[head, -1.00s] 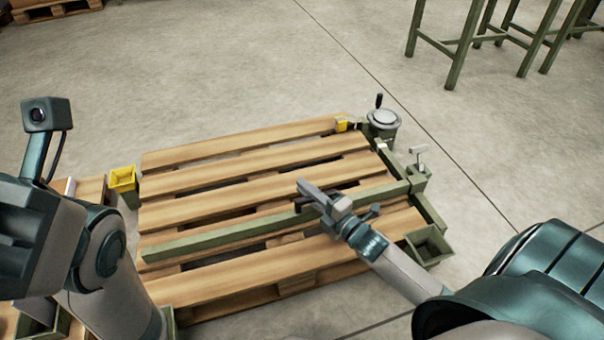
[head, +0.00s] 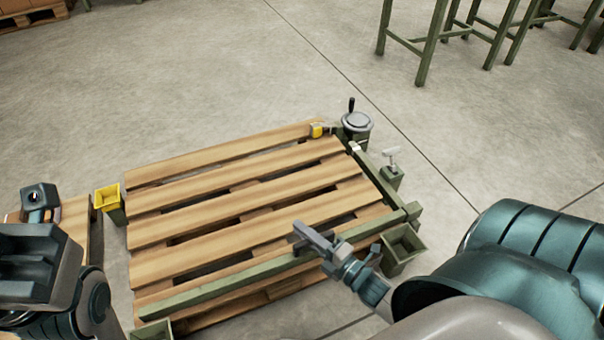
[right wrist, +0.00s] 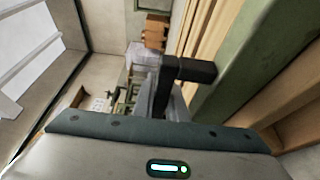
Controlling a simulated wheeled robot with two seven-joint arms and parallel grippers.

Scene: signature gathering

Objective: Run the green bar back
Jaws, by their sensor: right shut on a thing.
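The long green bar (head: 215,288) lies across the near part of the slatted wooden pallet (head: 225,232), from lower left to the green side rail (head: 378,178) at the right. My right gripper (head: 313,238) is over the bar, right of its middle. Part of the grip is hidden by the fingers. My left arm is at the left edge; its gripper fingers do not show.
A round crank wheel (head: 357,121) stands at the pallet's far right corner, with a small lever clamp (head: 391,170) nearby. A yellow block (head: 316,130) sits at the far edge. The slats beyond the bar are clear.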

